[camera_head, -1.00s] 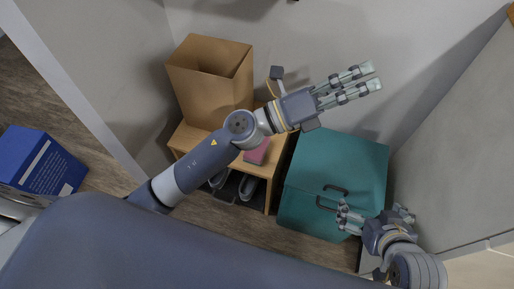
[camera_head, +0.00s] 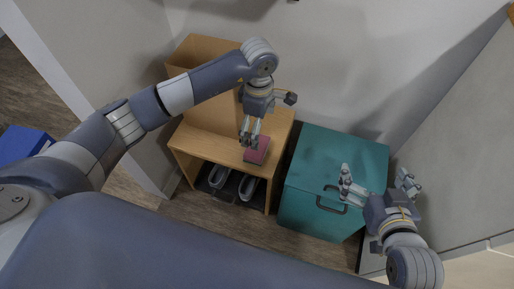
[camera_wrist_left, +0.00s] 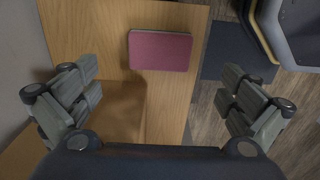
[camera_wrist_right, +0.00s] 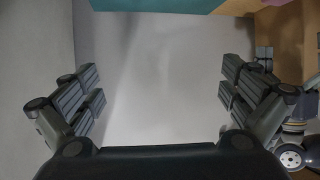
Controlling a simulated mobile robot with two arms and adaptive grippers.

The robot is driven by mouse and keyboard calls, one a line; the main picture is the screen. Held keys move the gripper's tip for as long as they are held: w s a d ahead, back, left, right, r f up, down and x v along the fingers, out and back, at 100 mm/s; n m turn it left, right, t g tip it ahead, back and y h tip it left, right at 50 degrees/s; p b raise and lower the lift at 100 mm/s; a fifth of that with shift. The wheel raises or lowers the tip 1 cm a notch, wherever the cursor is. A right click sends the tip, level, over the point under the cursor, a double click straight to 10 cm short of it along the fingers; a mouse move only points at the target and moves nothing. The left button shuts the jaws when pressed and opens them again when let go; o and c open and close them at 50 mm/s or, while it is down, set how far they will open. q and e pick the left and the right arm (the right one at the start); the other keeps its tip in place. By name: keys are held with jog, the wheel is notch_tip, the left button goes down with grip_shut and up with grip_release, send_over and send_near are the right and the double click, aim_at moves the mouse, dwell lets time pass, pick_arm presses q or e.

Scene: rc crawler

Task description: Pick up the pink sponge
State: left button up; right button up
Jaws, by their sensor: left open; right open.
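The pink sponge (camera_head: 258,150) lies on top of a low wooden shelf unit, near its right side. My left gripper (camera_head: 250,138) points down at the sponge from above in the head view. In the left wrist view the sponge (camera_wrist_left: 160,50) lies ahead of the left gripper (camera_wrist_left: 165,100), between the lines of its spread fingers and apart from them. The left gripper is open and empty. My right gripper (camera_head: 377,180) is open and empty above the teal cabinet's right side. The right wrist view shows only empty space and wall between its fingers (camera_wrist_right: 160,95).
A blue box (camera_head: 20,145) is at far left.

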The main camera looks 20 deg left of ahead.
aim_at(251, 156)
pick_arm(q)
notch_tip(251, 156, down, 5)
jog(key=shift+f+b, duration=0.1)
jog(key=shift+b, duration=0.5)
jog(key=shift+f, duration=0.4)
notch_tip(251, 156, down, 4)
jog(key=shift+a+f+b, duration=0.15)
jog(key=shift+b, duration=0.8)
jog(key=shift+f, duration=0.15)
pick_arm(e)
notch_tip(251, 156, up, 15)
jog(key=w+a+t+y, duration=0.2)
jog(key=t, duration=0.6)
jog(key=shift+w+a+f+y, duration=0.15)
jog(key=shift+a+f+y, duration=0.05)
jog(key=shift+a+y, duration=0.1)
pick_arm(q)
jog(key=c, duration=0.8)
